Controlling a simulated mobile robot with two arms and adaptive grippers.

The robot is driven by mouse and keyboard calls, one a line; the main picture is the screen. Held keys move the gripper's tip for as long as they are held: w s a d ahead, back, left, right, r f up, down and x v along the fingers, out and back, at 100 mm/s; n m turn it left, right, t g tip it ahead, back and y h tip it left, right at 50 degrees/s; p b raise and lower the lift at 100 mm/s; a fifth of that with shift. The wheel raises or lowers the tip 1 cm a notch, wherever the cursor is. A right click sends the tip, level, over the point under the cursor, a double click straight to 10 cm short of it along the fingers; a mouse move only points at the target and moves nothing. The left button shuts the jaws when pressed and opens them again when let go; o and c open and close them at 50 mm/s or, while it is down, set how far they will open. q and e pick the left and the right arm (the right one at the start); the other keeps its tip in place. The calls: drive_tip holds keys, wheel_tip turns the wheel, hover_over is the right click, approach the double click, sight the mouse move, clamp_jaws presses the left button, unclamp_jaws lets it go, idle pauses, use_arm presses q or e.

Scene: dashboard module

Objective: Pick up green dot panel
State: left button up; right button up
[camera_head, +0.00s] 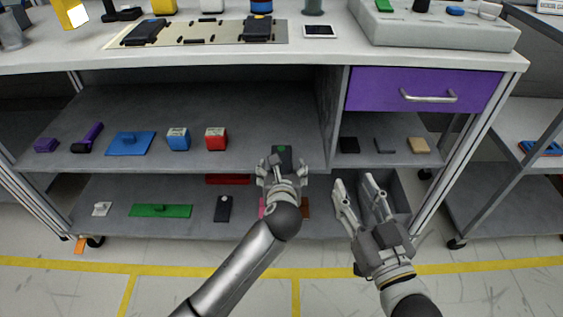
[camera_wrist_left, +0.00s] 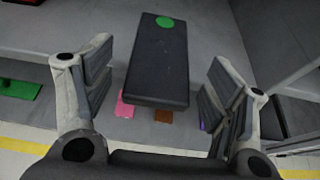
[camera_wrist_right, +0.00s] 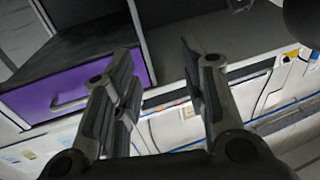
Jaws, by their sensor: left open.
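The green dot panel (camera_head: 286,153) is a dark flat block with a green dot, lying on the middle shelf of the workbench. In the left wrist view the panel (camera_wrist_left: 158,65) lies between the two fingers, with a gap on each side. My left gripper (camera_head: 282,168) is open in front of the panel and hides its near part in the head view. My right gripper (camera_head: 353,182) is open and empty, in front of the right side of the bench, away from the panel.
The middle shelf also holds a red block (camera_head: 216,139), a blue block (camera_head: 178,139) and a blue panel (camera_head: 130,143) at left. A divider (camera_head: 330,115) stands right of the panel. A purple drawer (camera_head: 422,91) and grey bin (camera_head: 392,187) are at right.

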use_arm(q)
drive_tip(key=shift+c, duration=0.3)
drive_tip(key=c, duration=1.1)
drive_tip(key=shift+r, duration=0.15)
